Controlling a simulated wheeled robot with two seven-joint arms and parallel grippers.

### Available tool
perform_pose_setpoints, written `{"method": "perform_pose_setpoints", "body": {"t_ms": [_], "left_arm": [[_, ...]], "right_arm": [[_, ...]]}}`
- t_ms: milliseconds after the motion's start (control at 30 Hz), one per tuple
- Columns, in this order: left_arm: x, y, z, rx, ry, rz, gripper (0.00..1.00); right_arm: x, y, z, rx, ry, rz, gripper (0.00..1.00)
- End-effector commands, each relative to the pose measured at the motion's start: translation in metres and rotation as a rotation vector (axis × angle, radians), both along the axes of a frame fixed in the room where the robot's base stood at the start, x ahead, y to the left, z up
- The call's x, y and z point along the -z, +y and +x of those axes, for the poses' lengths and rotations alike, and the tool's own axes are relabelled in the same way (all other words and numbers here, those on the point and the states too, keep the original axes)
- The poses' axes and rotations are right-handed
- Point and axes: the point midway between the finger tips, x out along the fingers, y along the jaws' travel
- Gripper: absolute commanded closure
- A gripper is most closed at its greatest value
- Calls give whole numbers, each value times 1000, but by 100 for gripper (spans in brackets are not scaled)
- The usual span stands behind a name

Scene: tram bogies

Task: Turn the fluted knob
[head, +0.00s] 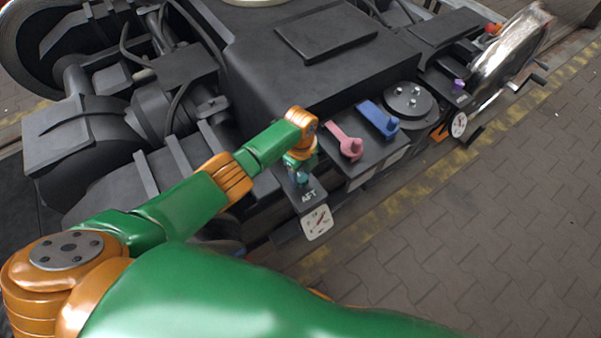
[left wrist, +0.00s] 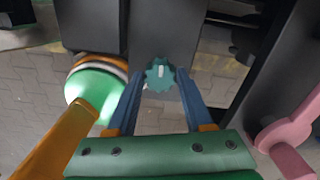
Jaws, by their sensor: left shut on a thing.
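The fluted knob (left wrist: 160,75) is teal with a white pointer mark and shows in the left wrist view between the two blue fingers. My left gripper (left wrist: 159,77) is shut on it, one finger on each side. In the head view my left gripper (head: 300,176) reaches down over the panel marked AFT, and the hand mostly hides the knob there. The pointer mark points roughly up in the left wrist view. My right gripper is not seen in either view.
A pink lever (head: 346,142) and a blue lever (head: 379,119) stand right of the knob. A white dial (head: 317,222) hangs below the AFT panel. Farther right are a round bolted disc (head: 410,103), a purple knob (head: 458,85) and a crank. Paved floor (head: 470,220) lies clear at the front right.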

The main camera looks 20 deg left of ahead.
Motion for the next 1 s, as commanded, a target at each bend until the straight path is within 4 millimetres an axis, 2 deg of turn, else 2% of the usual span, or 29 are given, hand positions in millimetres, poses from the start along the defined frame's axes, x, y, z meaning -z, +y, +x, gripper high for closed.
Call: {"method": "perform_pose_setpoints", "body": {"t_ms": [767, 800, 867, 1000], "left_arm": [[0, -1, 0, 4, 1, -2, 100], [0, -1, 0, 4, 1, -2, 38], [0, -1, 0, 4, 1, -2, 22], [0, 0, 0, 4, 0, -1, 19]], "right_arm": [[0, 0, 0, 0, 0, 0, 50], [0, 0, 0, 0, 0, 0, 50], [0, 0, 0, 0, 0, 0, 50], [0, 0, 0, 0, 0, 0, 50]]}}
